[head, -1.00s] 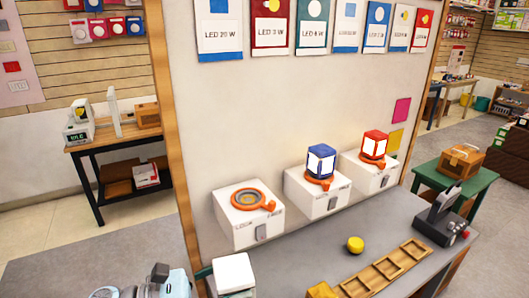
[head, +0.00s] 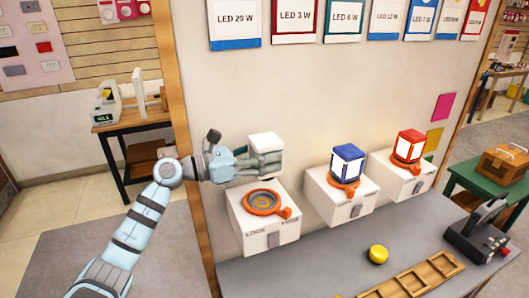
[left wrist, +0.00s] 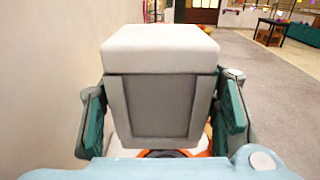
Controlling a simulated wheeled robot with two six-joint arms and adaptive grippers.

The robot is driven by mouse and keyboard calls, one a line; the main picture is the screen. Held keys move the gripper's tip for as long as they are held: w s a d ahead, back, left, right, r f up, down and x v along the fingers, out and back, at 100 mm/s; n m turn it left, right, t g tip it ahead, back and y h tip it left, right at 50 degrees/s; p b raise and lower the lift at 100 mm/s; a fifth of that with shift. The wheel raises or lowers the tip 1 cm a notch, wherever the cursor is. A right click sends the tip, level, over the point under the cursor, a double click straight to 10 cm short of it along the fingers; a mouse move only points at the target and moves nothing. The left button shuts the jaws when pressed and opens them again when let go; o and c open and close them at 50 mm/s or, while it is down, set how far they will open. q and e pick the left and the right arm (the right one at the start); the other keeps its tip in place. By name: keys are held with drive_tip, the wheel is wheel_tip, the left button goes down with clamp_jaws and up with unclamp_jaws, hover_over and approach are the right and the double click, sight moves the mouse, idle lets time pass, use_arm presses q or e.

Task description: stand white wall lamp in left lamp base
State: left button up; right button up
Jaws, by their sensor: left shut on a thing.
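The white wall lamp (head: 266,142) is held upright in my left gripper (head: 262,162), which is shut on it. In the left wrist view the lamp (left wrist: 160,85) fills the middle, between the two green finger pads of the gripper (left wrist: 160,112). The left lamp base (head: 264,217) is a white box with an empty orange ring socket (head: 263,202) on top. The lamp is above the ring and slightly behind it in the head view, seemingly apart from it. In the left wrist view a bit of the orange ring shows below the lamp. My right gripper is not in view.
A blue lamp (head: 347,163) and a red lamp (head: 409,146) stand lit in the other two bases. A yellow button (head: 378,254), a wooden tray (head: 418,278) and a lever box (head: 482,234) sit on the grey counter (head: 320,262). The wall stands close behind.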

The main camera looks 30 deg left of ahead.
sight(261, 177)
use_arm(q)
drive_tip(key=shift+s+f+b, duration=0.35)
drive_tip(key=shift+f+b, duration=0.3)
drive_tip(key=shift+f, duration=0.05)
drive_tip(key=shift+s+a+f+b, duration=0.1)
drive_tip(key=shift+s+f+b, duration=0.55)
drive_tip(key=shift+f+b, duration=0.3)
wheel_tip(261, 177, down, 2)
drive_tip(key=shift+w+f+b, duration=0.1)
drive_tip(key=shift+w+b, duration=0.05)
drive_tip(key=shift+b, duration=0.7)
drive_tip(key=shift+w+f, duration=0.2)
drive_tip(key=shift+f, duration=0.05)
drive_tip(key=shift+w+f, duration=0.1)
drive_tip(key=shift+w, duration=0.05)
drive_tip(key=shift+s+r, duration=0.2)
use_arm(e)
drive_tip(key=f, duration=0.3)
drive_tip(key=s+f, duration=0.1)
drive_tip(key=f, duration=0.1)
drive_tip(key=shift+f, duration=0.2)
use_arm(q)
drive_tip(key=shift+f+b, duration=0.1)
drive_tip(key=shift+b, duration=0.2)
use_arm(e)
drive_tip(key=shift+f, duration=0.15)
